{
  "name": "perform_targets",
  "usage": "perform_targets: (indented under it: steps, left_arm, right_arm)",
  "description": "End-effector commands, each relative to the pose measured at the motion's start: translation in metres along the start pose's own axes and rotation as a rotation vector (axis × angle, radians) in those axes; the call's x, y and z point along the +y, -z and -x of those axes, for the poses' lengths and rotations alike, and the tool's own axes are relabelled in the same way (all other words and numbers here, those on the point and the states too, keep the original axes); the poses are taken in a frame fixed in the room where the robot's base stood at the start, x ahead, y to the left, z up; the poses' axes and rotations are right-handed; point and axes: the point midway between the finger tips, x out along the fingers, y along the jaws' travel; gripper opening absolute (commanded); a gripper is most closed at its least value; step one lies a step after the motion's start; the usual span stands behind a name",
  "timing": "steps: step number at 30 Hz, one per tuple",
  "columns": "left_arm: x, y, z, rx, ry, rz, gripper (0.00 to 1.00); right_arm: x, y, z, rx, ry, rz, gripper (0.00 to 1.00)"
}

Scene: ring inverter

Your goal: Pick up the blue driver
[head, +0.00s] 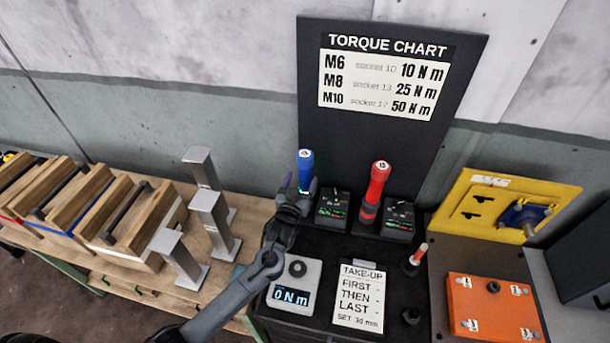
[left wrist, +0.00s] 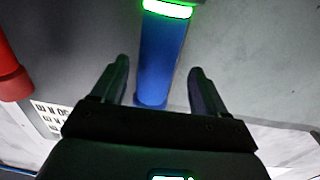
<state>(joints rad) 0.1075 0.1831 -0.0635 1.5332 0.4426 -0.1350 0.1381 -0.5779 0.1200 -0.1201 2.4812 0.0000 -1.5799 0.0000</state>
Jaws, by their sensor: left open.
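The blue driver (head: 305,165) stands upright in the head view, at the back of the black bench, left of the red driver (head: 380,180). Its lower part is hidden behind my left gripper (head: 299,188). In the left wrist view the blue driver (left wrist: 160,58) lies between the two open fingers of my left gripper (left wrist: 158,85), with a lit green band at its top end. The fingers stand on either side of it with gaps visible, so they do not look closed on it. My right gripper is not in view.
Two small chargers (head: 333,205) with green displays stand by the drivers. A grey torque tester (head: 295,285) and a white take-up card (head: 360,295) are in front. A torque chart board (head: 390,120) rises behind. Metal posts (head: 210,220) stand to the left.

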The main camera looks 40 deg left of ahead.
Motion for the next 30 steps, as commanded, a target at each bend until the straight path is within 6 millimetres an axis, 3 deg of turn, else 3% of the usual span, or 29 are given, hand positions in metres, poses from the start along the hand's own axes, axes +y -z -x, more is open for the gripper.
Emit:
perform_targets:
  steps: [12, 22, 30]
  left_arm:
    - [0.005, 0.004, -0.045, 0.001, 0.000, -0.001, 0.74]
    - [0.005, 0.004, -0.051, 0.000, -0.001, -0.001, 0.74]
    - [0.005, 0.003, -0.050, 0.000, 0.000, -0.001, 0.34]
  right_arm:
    - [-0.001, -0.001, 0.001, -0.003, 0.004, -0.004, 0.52]
    - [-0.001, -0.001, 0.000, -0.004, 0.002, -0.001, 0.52]
    - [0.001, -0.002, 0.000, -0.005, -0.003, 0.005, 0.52]
